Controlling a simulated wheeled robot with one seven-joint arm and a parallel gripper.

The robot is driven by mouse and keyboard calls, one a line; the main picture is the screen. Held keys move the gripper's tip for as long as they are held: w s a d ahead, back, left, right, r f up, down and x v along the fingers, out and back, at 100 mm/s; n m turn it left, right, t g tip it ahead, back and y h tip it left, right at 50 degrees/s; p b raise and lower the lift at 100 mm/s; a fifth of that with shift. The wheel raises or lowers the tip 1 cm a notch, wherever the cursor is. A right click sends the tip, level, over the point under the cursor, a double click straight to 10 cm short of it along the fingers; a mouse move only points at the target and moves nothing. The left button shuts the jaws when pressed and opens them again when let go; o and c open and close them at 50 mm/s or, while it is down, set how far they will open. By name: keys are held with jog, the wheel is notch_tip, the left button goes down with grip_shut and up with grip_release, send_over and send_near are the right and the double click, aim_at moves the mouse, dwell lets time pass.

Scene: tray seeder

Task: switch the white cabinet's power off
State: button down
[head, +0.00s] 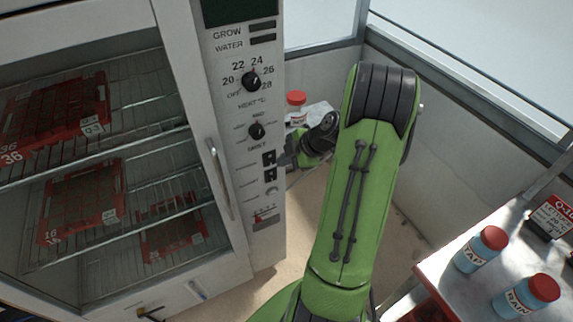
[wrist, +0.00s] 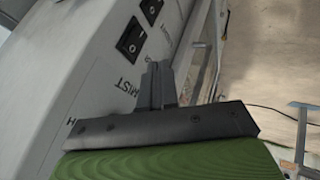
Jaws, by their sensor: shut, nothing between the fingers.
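The white cabinet (head: 265,215) stands at the left with a tall control panel on its right side. In the wrist view one rocker switch (wrist: 130,38) is near the fingers and another (wrist: 150,9) is at the top edge. My gripper (wrist: 158,84) is shut and empty beside the panel, apart from the near switch in the picture. In the head view its fingers are partly hidden by the wrist.
Two knobs, a heat dial (head: 251,81) and a smaller one (head: 256,131), sit above the switches. The cabinet door handle (head: 219,178) is left of the panel. Red trays (head: 75,197) lie on the racks. A table at right holds bottles (head: 481,250). A red-capped bottle (head: 296,103) stands behind my wrist.

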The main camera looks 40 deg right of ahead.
notch_tip(320, 180, up, 8)
jog(key=s+d, duration=0.2)
jog(key=shift+s+d+f+p, duration=0.25)
jog(key=shift+d+p, duration=0.05)
jog(key=shift+p, duration=0.1)
